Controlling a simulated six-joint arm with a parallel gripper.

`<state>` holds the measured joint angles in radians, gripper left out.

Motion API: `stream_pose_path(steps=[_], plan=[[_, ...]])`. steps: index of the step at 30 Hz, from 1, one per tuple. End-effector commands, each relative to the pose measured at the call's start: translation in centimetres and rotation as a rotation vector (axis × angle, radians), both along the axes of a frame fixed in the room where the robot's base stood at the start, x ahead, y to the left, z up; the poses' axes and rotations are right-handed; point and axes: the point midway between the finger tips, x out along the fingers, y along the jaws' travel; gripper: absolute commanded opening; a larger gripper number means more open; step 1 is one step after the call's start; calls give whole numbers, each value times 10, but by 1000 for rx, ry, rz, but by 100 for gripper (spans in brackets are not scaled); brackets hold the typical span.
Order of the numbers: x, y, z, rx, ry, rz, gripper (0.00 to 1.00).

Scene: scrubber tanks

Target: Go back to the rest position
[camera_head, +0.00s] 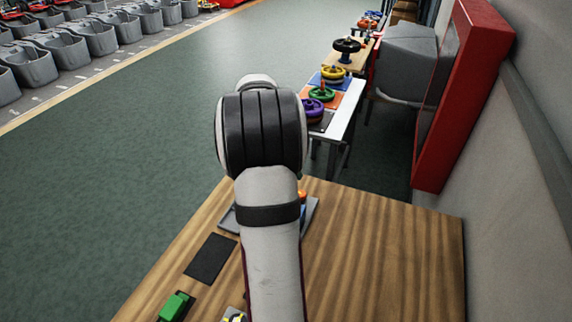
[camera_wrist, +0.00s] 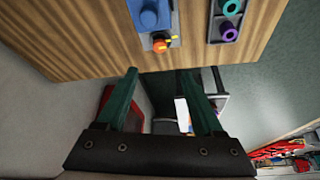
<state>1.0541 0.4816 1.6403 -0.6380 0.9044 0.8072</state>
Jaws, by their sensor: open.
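My gripper (camera_wrist: 166,98) is open in the wrist view, its two green fingers apart with nothing between them. The wrist view looks past the fingers to the wooden table (camera_wrist: 80,30) and the floor beyond its edge. In the head view my arm rises over the wooden table (camera_head: 380,255) and hides part of it. The gripper itself does not show in the head view.
A grey tray (camera_head: 311,212) is partly hidden behind my arm. A black mat (camera_head: 210,258) and a green block (camera_head: 174,306) lie left. A red cabinet (camera_head: 480,60) stands at the right wall. The table's right side is clear.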

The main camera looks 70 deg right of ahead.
Motion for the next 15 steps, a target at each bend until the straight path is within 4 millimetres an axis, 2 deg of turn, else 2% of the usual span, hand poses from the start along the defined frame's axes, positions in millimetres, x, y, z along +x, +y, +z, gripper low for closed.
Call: stream_pose_path(steps=[4, 15], plan=[[1, 4, 8, 0, 0, -1, 69], [1, 4, 8, 1, -1, -1, 69]])
